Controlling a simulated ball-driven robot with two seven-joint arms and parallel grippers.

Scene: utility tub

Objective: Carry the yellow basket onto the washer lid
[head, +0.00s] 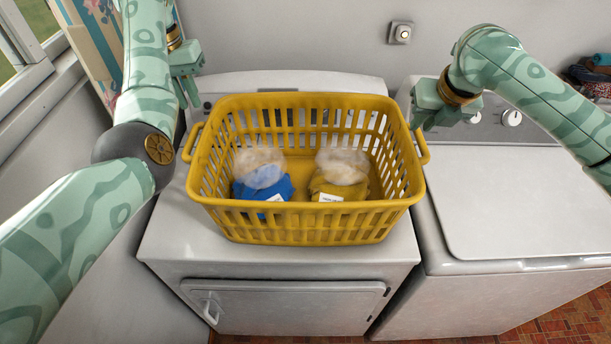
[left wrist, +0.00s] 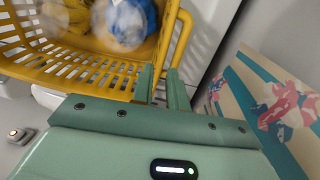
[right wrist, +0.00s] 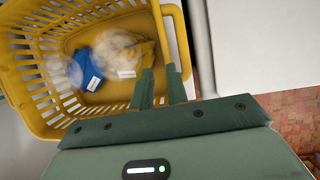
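The yellow basket (head: 300,222) is upright on the left machine's top in the head view; I cannot tell whether it is slightly raised. It holds a blue bundle (head: 262,190) and a yellow bundle (head: 338,188), each with a clear rounded part. My left gripper (head: 187,98) is at the basket's left handle; in the left wrist view its close-set fingers (left wrist: 161,88) straddle the yellow bar. My right gripper (head: 424,118) is at the right handle; its close-set fingers (right wrist: 160,88) straddle yellow plastic. The fingertips are partly hidden. The washer lid (head: 530,200) is at the right, bare.
The left machine (head: 180,235) and the washer (head: 480,295) stand side by side with a narrow gap. The washer's control panel with knobs (head: 512,118) rises behind its lid. Folded cloths (head: 590,75) lie at the far right. A patterned board (head: 92,45) leans at the left.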

